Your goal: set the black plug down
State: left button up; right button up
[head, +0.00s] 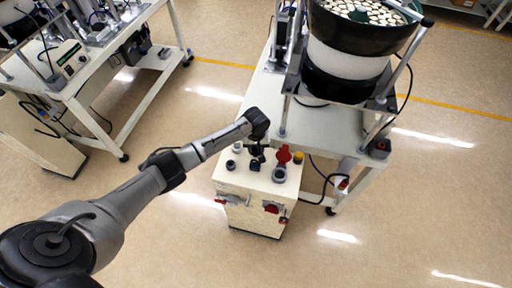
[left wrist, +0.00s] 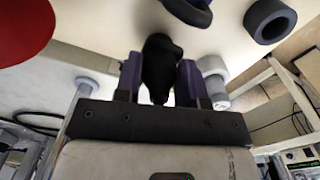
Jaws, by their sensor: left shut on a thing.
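My left gripper (head: 257,154) is over the cream top of a small cabinet (head: 228,181). In the left wrist view its two fingers (left wrist: 160,82) are shut on the black plug (left wrist: 160,62), one finger on each side. The plug is dark and rounded, and its lower end is partly hidden by the gripper. I cannot tell whether the plug touches the cabinet top. My right gripper is not in view.
A bowl feeder (head: 348,68) stands behind on a white table.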

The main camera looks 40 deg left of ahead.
pick_arm(q)
jog(key=o, duration=0.5)
jog(key=shift+f, duration=0.15)
jog(key=o, duration=0.5)
notch_tip(320, 180, up, 12)
jog(key=p, duration=0.2)
jog(key=s+d+f+m+t, duration=0.1)
jog(key=s+d+f+m, duration=0.25)
jog(key=s+d, duration=0.4)
jog(key=s+d+f+m, duration=0.3)
jog(key=s+d+f, duration=0.25)
jog(key=s, duration=0.25)
jog(key=s+r+m+t, duration=0.1)
jog(key=s+r+m, duration=0.1)
jog(key=s, duration=0.7)
jog(key=s+d+r+m+t, duration=0.1)
jog(key=s+r+m, duration=0.1)
jog(key=s, duration=0.7)
jog(key=shift+s+r+t, duration=0.15)
jog(key=shift+r+t, duration=0.15)
jog(key=shift+r, duration=0.15)
